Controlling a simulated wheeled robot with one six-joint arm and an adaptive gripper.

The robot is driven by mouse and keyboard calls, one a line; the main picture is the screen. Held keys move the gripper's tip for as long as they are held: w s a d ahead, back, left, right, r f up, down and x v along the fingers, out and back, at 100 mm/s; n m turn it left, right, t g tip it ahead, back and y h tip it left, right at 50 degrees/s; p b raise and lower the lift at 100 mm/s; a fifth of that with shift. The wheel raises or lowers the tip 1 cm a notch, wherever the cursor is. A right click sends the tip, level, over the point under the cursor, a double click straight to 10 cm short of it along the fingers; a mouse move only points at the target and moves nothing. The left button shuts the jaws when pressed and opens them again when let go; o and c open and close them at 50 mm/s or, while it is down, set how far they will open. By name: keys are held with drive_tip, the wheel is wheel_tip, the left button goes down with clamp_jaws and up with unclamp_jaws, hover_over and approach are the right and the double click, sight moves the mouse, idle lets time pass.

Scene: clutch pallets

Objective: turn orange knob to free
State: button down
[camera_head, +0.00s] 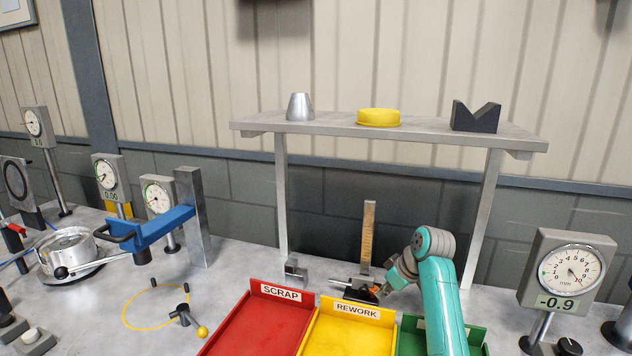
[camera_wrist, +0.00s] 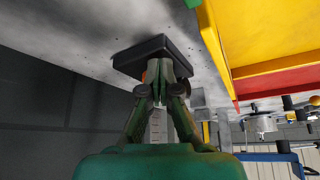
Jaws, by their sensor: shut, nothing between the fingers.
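The orange knob (camera_head: 375,289) shows as a small orange patch at the right side of a dark base (camera_head: 352,292), behind the yellow bin. A tall brass-coloured scale (camera_head: 369,235) stands upright there. My gripper (camera_head: 384,288) comes in from the right, with its tips right at the knob. In the wrist view, my gripper (camera_wrist: 160,88) is shut, its fingertips in front of the dark base (camera_wrist: 152,56). A sliver of orange (camera_wrist: 144,76) shows left of the tips. The rest of the knob is hidden; I cannot tell whether the fingers touch it.
Red (camera_head: 254,325), yellow (camera_head: 322,340) and green (camera_head: 407,324) bins stand in front. A shelf (camera_head: 340,125) with a cone, yellow disc and V-block rises behind. A dial gauge (camera_head: 566,270) stands at right; a blue-armed fixture (camera_head: 158,225) at left. Bench around the yellow ring (camera_head: 133,327) is mostly clear.

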drive_tip(key=shift+w+d, duration=0.3)
drive_tip(key=shift+d, duration=0.15)
drive_tip(key=shift+w+d, duration=0.2)
drive_tip(key=shift+w, duration=0.2)
idle(0.3)
drive_tip(key=shift+d, duration=0.1)
drive_tip(key=shift+s+d, duration=0.2)
wheel_tip(320, 180, up, 6)
idle(0.7)
drive_tip(key=shift+s, duration=0.1)
drive_tip(key=shift+s+a+f, duration=0.2)
drive_tip(key=shift+a+f, duration=0.15)
drive_tip(key=shift+f, duration=0.65)
drive_tip(key=shift+s+a+f, duration=0.25)
drive_tip(key=shift+a+f, duration=0.1)
drive_tip(key=shift+f, duration=0.7)
drive_tip(key=shift+s+a+f, duration=0.2)
drive_tip(key=shift+a+f, duration=0.15)
drive_tip(key=shift+f, duration=0.65)
